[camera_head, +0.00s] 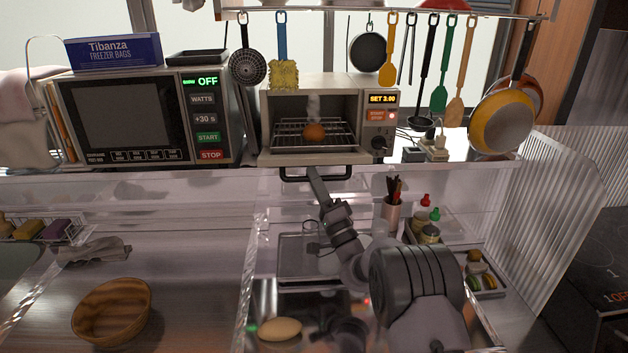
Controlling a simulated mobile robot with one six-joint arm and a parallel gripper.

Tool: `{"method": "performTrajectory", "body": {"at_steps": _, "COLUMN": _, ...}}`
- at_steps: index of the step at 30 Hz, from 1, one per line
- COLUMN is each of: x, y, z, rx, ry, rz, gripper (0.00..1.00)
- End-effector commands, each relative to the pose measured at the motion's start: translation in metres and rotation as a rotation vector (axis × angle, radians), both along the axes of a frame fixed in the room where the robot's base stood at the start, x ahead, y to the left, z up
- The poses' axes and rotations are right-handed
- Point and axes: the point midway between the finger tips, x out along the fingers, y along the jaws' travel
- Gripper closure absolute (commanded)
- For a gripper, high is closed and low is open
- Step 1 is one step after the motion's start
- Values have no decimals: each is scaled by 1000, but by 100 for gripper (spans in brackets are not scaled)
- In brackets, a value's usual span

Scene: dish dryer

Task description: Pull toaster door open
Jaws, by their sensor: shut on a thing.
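The toaster (283,101) is a beige toaster oven on the shelf at the centre, with a lit "SET 3:00" display. Its front is open, showing a wire rack (290,135) with a round brown item (314,132) on it and faint steam above. The toaster door (290,159) appears folded down, seen nearly edge-on below the opening. Its dark handle (338,176) hangs at the door's front edge. My gripper (315,174) reaches up from below and is shut on the handle. The fingertips are small and partly hidden there.
A microwave (210,165) stands close on the left. Utensils and pans (502,122) hang from a rail above. Below are a utensil cup (391,218), bottles, a wooden bowl (110,312) and a clear ribbed panel (545,220) at right.

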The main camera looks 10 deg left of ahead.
Motion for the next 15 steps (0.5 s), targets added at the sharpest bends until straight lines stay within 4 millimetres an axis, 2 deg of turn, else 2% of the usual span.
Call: {"method": "performTrajectory", "body": {"at_steps": 15, "x": 2, "y": 0, "z": -4, "rx": 11, "ry": -40, "rz": -1, "gripper": 100}}
